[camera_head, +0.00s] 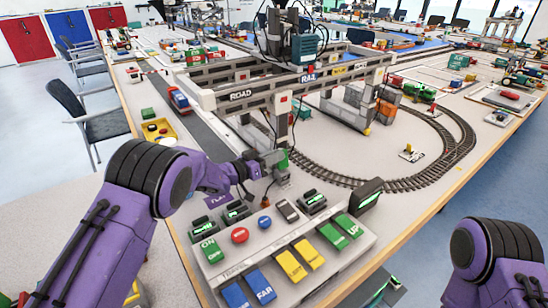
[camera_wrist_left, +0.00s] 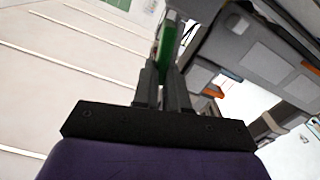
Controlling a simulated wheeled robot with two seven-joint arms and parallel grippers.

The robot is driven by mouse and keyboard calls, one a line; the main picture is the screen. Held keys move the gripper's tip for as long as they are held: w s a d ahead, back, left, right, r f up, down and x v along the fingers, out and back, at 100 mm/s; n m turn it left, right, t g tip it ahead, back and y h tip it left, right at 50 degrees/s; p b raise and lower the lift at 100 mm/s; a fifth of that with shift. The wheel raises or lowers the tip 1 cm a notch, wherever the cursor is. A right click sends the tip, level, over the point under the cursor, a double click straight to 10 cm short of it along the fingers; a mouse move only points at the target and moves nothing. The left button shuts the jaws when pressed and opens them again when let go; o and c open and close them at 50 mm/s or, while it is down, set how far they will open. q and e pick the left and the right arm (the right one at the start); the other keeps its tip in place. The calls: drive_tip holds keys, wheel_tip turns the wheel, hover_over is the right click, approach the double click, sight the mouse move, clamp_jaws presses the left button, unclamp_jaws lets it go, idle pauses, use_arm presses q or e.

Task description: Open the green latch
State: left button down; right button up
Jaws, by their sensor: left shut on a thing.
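The green latch (camera_head: 283,159) is on the front leg of the gantry crane (camera_head: 284,122), near the leg's foot. In the left wrist view the green latch (camera_wrist_left: 167,45) is a narrow upright green piece at the fingertips. My left gripper (camera_head: 270,160) comes in from the left and is shut on the green latch. In the left wrist view my left gripper (camera_wrist_left: 166,70) has its two dark fingers close together, with the latch between their tips. My right arm shows at the lower right, but its gripper is out of the picture.
A control panel (camera_head: 218,272) with several coloured buttons stands in front of the crane, below my left gripper. Curved railway track (camera_head: 400,184) runs to the right. A blue-and-red truck (camera_head: 179,100) and a yellow tray (camera_head: 150,132) are at the left. Bare table shows right of the crane.

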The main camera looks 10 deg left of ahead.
use_arm(q)
drive_tip(key=shift+f, duration=0.15)
drive_tip(key=c, duration=1.2)
unclamp_jaws()
drive_tip(key=shift+o, duration=0.2)
drive_tip(key=s+d+r, duration=0.2)
drive_tip(key=s+r, duration=1.1)
drive_tip(key=s, duration=0.1)
drive_tip(key=shift+d+b, duration=0.2)
drive_tip(key=shift+b, duration=0.2)
drive_tip(key=shift+w, duration=0.1)
